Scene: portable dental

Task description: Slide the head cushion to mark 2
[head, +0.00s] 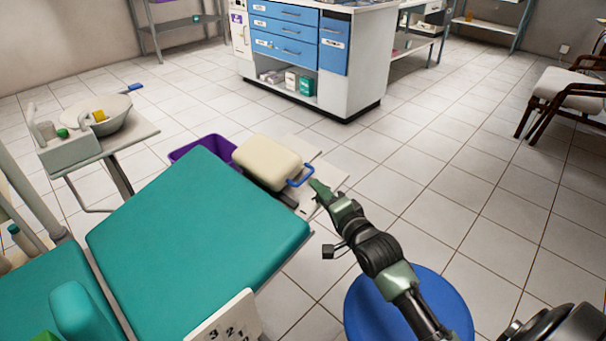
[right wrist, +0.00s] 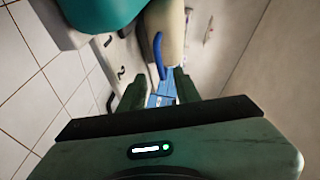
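The head cushion (head: 268,162) is a cream padded block just beyond the top end of the teal dental chair backrest (head: 200,235). A blue loop handle (head: 300,178) sticks out from its right side. My right gripper (head: 316,187) is just right of the handle, pointing at it. In the right wrist view its two fingers (right wrist: 158,88) are apart, with the blue handle (right wrist: 158,55) ahead of the gap; contact is not visible. The cushion (right wrist: 165,25) shows above. A white card with printed digits (head: 228,322) stands at the bottom. My left gripper is not in view.
A blue round stool seat (head: 415,310) is below my right arm. A basin unit (head: 100,125) is at left, a blue-drawer cabinet (head: 285,40) at the back. Open tiled floor lies to the right.

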